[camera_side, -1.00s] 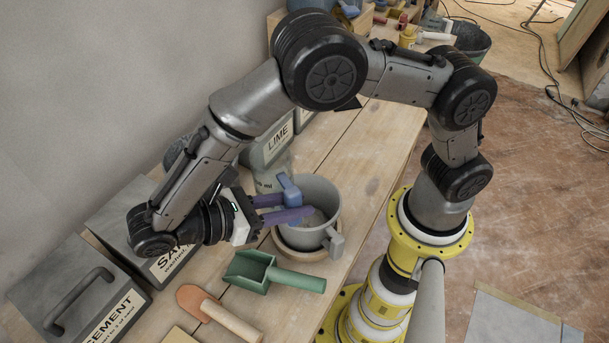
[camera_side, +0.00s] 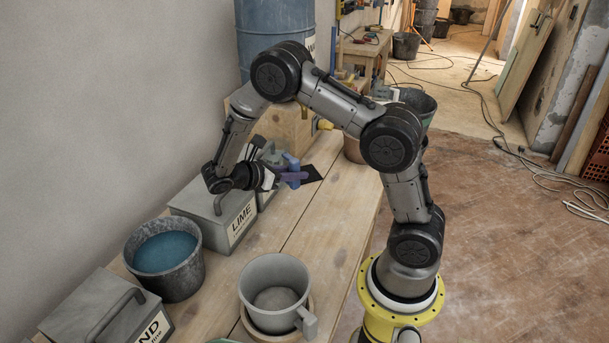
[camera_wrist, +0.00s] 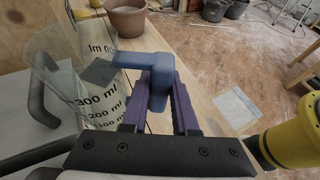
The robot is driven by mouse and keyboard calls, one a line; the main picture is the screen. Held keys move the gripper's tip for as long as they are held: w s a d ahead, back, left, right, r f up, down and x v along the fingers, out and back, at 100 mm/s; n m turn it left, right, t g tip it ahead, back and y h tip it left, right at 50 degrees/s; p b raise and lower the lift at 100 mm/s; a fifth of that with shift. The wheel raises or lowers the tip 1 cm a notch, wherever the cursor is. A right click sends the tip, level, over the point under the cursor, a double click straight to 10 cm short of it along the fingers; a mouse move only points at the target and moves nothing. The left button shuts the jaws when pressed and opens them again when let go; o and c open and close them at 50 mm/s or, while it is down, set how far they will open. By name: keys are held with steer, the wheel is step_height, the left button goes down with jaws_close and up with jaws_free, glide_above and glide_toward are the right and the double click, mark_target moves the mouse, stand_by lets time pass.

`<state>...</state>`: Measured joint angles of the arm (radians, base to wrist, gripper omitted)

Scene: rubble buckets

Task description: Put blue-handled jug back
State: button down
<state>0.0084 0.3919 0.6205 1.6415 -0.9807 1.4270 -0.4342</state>
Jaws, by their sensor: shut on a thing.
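The clear jug (camera_wrist: 75,88) with printed ml marks fills the left of the wrist view. Its blue handle (camera_wrist: 150,65) lies between the two purple fingers of my gripper (camera_wrist: 163,92), which is shut on it. In the side view my gripper (camera_side: 291,179) holds the blue handle (camera_side: 292,163) beyond the lime box, over the back part of the bench. The jug's clear body is hard to make out there, and its base and any contact below are hidden.
A lime box (camera_side: 222,222) and a bucket of blue liquid (camera_side: 170,262) stand along the wall. A grey mug (camera_side: 262,293) stands in a shallow round holder. A dark flat piece (camera_side: 313,173) lies by my fingertips. A brown pot (camera_wrist: 124,20) stands farther back. The right bench strip is clear.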

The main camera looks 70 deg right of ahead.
steer(key=d+f+n+t, duration=0.1)
steer(key=d+f, duration=0.2)
steer(key=d, duration=1.9)
steer(key=shift+w+a+f, duration=0.1)
steer(key=shift+w+f, duration=0.05)
steer(key=shift+f, duration=1.85)
steer(key=shift+w+a+f, duration=0.1)
steer(key=shift+w+f, duration=0.05)
steer(key=shift+f, duration=1.85)
steer(key=shift+f, duration=0.2)
steer(key=c, duration=0.7)
jaws_free()
steer(key=shift+r, duration=0.15)
